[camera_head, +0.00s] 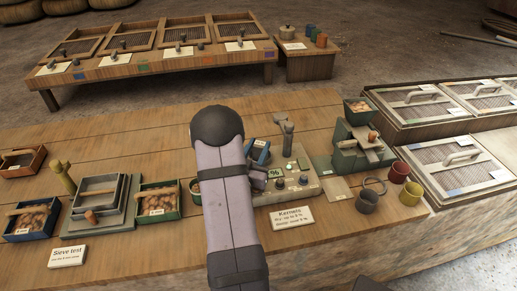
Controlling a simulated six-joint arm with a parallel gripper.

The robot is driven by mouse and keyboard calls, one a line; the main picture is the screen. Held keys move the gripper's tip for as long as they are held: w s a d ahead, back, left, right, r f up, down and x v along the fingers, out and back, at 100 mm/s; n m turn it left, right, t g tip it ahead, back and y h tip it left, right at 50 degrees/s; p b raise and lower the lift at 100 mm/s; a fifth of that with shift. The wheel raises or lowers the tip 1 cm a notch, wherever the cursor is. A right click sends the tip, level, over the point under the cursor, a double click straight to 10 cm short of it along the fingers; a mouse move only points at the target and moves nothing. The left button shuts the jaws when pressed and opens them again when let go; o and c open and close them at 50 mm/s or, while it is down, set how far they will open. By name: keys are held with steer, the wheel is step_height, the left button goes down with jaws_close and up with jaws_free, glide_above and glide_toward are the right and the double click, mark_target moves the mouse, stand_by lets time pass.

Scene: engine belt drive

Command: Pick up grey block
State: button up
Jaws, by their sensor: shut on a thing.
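My arm rises from the bottom edge and its large rounded joint covers part of the bench. Part of my gripper (259,178) shows just right of the arm, low over the left side of a pale device with a green display. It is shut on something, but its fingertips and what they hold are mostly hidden. I cannot clearly make out a separate grey block. A grey stacked sieve unit (97,199) stands on the left of the bench. A dark grey upright post (288,139) stands at the back of the pale device.
The wooden bench (150,140) is bare toward the back. Bins of brown kernels (157,203) flank the sieve unit. A green stepped machine (357,149) and small cups (411,193) stand right of the pale device (305,187). Mesh-topped trays (458,166) lie at the far right.

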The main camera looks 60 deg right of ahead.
steer(key=shift+r, duration=4.85)
